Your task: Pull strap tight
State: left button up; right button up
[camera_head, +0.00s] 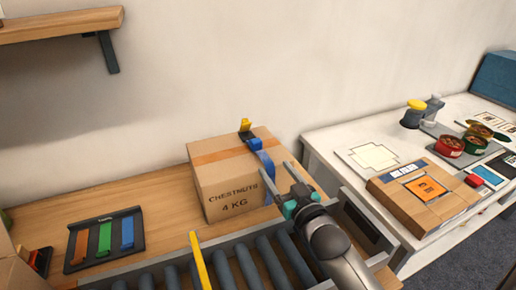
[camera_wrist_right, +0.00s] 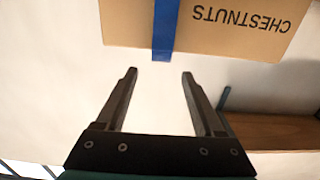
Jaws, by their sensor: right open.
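A cardboard box (camera_head: 228,190) marked "CHESTNUTS 4 KG" stands upright on the wooden bench, with orange tape along its top. A blue strap (camera_head: 265,161) lies over its top right part and hangs at the right side. A yellow and blue buckle (camera_head: 245,125) stands at the top back edge. My right gripper (camera_head: 277,169) is open and empty, in front of the box's right side. In the right wrist view, the strap (camera_wrist_right: 166,28) runs down the box face (camera_wrist_right: 225,25), and its end appears just beyond and between the open fingertips (camera_wrist_right: 159,74). My left gripper is not in view.
A roller conveyor (camera_head: 225,262) with a yellow bar (camera_head: 200,262) runs along the front. A dark rack (camera_head: 104,239) with orange, green and blue strips lies left of the box.

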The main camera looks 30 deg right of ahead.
aim_at(258, 146)
jog(key=w, duration=0.4)
jog(key=w+b, duration=0.1)
jog(key=w, duration=0.2)
jog(key=w+b, duration=0.1)
jog(key=w, duration=0.3)
jog(key=shift+w+d, duration=0.3)
jog(key=shift+w, duration=0.05)
grip_shut()
dwell(1.1)
